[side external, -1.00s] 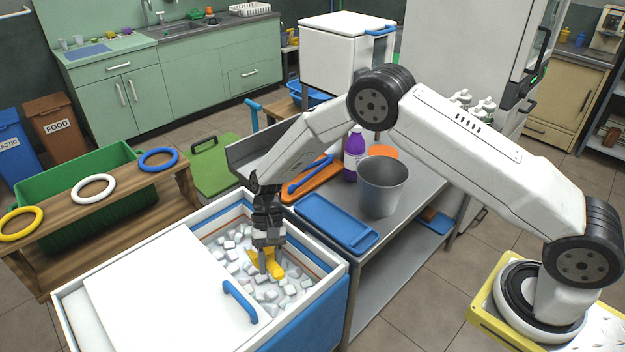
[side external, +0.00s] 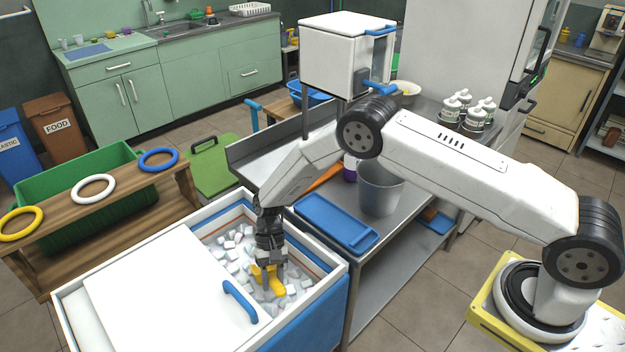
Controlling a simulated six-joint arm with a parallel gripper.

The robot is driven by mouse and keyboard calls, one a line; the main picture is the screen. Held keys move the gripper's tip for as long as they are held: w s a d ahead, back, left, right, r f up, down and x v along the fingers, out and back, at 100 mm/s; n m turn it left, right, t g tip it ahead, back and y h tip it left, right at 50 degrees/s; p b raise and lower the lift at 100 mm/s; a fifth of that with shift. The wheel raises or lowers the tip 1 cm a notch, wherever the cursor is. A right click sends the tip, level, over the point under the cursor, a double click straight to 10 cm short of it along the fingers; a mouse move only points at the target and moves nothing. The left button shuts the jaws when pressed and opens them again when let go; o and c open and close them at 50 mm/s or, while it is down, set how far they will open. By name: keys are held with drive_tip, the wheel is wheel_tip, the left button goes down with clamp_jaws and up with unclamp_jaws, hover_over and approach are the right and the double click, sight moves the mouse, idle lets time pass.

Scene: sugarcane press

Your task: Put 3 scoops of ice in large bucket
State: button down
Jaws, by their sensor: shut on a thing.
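My gripper (side external: 269,262) is shut on a yellow scoop (side external: 268,281) inside the open part of the ice chest. The scoop is down among the white ice cubes (side external: 238,259); whether it holds ice I cannot tell. The chest (side external: 336,270) is white with a blue side. The large grey bucket (side external: 381,193) stands upright on the metal table to the right of the chest, partly hidden behind my arm; its inside does not show.
A sliding white lid (side external: 165,290) with a blue handle covers the chest's near left part. A blue tray (side external: 335,222) lies on the table (side external: 410,200) between chest and bucket. A purple bottle (side external: 350,170) stands behind the bucket, mostly hidden by my arm.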

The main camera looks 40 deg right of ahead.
sight(269, 273)
drive_tip(key=shift+w+d+f, duration=0.25)
drive_tip(key=shift+w+f, duration=0.45)
drive_tip(key=shift+f, duration=0.1)
drive_tip(key=shift+w+d+f, duration=0.25)
drive_tip(key=shift+w+f, duration=0.45)
drive_tip(key=shift+f, duration=0.15)
drive_tip(key=shift+w+d+f, duration=0.25)
drive_tip(key=shift+w+f, duration=0.45)
drive_tip(key=shift+f, duration=0.1)
drive_tip(key=shift+w+d+r, duration=0.1)
drive_tip(key=shift+w, duration=0.2)
drive_tip(key=s+a+r+t, duration=0.1)
drive_tip(key=s+r+t, duration=0.1)
drive_tip(key=r, duration=0.6)
drive_tip(key=s+a+r+t+h, duration=0.1)
drive_tip(key=s+r+t, duration=0.1)
drive_tip(key=r, duration=0.7)
drive_tip(key=shift+s+h, duration=0.3)
drive_tip(key=shift+s, duration=0.25)
